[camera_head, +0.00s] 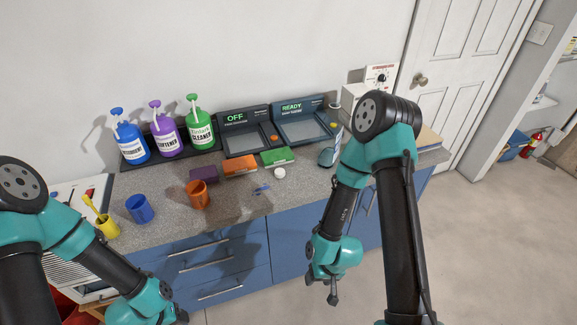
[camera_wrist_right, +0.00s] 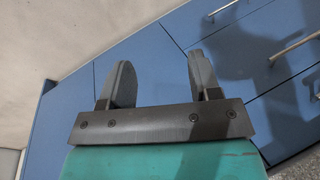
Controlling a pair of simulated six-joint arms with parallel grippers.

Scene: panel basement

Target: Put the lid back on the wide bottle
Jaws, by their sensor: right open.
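I cannot pick out a wide bottle for certain. A small white round piece (camera_head: 279,173), possibly the lid, lies on the worktop right of centre. A dark teal rounded object (camera_head: 326,157) stands behind my right arm, partly hidden; I cannot tell whether it is the bottle. My right gripper (camera_head: 322,290) is open and empty, hanging in front of the blue cabinet, below the worktop. Its two spread fingers show in the right wrist view (camera_wrist_right: 160,85) with only cabinet fronts and floor beyond. My left gripper (camera_head: 178,316) is at the bottom edge, its fingers unclear.
Blue, purple and green pump bottles (camera_head: 166,138) stand at the back left. Two display units (camera_head: 246,139) are right of them. Purple, orange and green boxes (camera_head: 240,165), an orange mug (camera_head: 198,195) and a blue cup (camera_head: 139,208) stand forward. The worktop's front middle is fairly clear.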

